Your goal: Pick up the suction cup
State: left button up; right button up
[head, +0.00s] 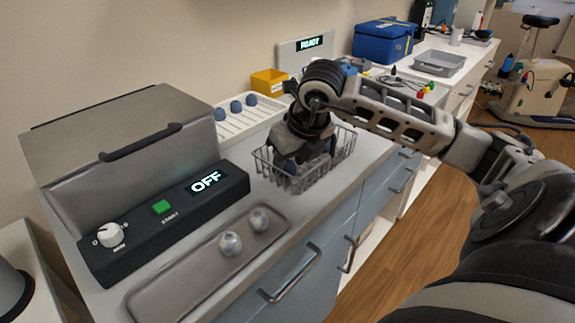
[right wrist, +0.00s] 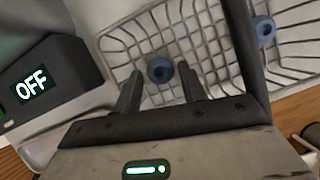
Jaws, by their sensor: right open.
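My right gripper (head: 300,166) is open and points down into a wire basket (head: 346,151) on the counter. In the right wrist view, a blue round suction cup (right wrist: 160,70) lies in the basket (right wrist: 212,44), between the tips of the two open fingers (right wrist: 160,80). I cannot tell whether the fingers touch it. A second blue cup (right wrist: 264,30) lies in the basket to the right. In the head view, the gripper hides the basket's contents. My left gripper is not in view.
A grey machine (head: 125,130) with an OFF display stands left of the basket. A metal tray (head: 180,285) in front holds two whitish balls (head: 230,243). A white rack (head: 237,123) with several blue pieces, a yellow bin (head: 269,82) and a blue case (head: 384,42) stand behind.

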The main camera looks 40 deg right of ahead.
jog(key=shift+w+f, duration=0.15)
jog(key=shift+f, duration=0.3)
jog(key=shift+c, duration=0.3)
jog(key=c, duration=0.7)
jog(key=shift+o, duration=0.2)
